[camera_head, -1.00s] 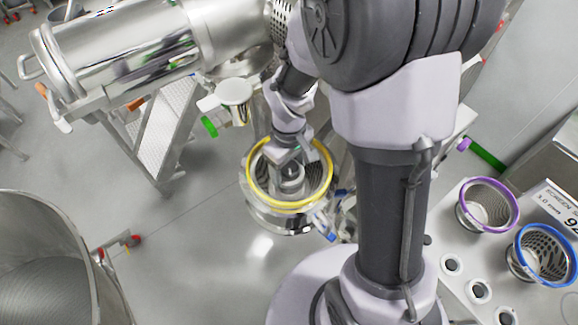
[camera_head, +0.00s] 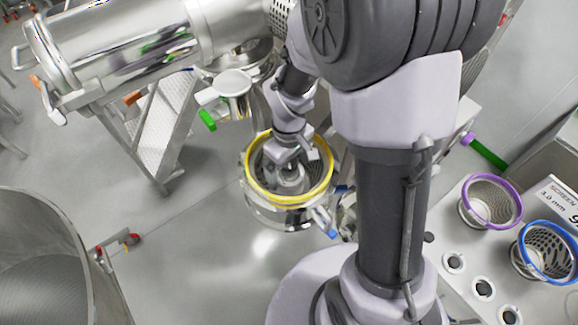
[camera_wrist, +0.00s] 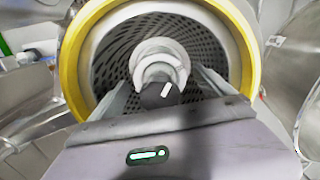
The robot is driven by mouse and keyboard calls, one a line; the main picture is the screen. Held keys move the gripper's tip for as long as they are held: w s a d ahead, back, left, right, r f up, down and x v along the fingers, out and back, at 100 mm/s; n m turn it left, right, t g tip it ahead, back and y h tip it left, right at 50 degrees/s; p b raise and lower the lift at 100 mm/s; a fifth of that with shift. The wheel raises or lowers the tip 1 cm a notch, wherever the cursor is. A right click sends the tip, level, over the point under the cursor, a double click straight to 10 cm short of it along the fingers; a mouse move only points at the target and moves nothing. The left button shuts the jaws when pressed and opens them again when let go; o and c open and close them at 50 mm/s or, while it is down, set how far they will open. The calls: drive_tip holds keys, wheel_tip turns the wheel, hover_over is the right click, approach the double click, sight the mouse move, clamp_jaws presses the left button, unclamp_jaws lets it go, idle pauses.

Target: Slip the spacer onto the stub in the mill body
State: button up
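The mill body is the round metal housing with a yellow rim (camera_head: 252,190), seen from above in the head view; its yellow rim (camera_wrist: 72,60) and perforated inner wall fill the wrist view. A pale metallic ring, which looks like the spacer (camera_wrist: 158,50), sits at the middle of the mill body around a dark round stub (camera_wrist: 158,94) with a white mark. The ring also shows in the head view (camera_head: 290,180). My gripper (camera_wrist: 165,78) reaches into the mouth with its fingers apart on either side of the ring, seemingly clear of it. The ring's seating depth is hidden.
On the right, a bench holds a purple-rimmed screen (camera_head: 490,203), a blue-rimmed screen (camera_head: 546,252) and several small rings (camera_head: 453,262). A large steel vessel (camera_head: 50,250) stands at lower left. Metal steps (camera_head: 160,140) and a horizontal steel cylinder (camera_head: 120,55) are at upper left.

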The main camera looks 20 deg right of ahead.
wheel_tip(320, 180, up, 18)
drive_tip(key=p, duration=0.3)
drive_tip(key=shift+f, duration=0.25)
idle(0.3)
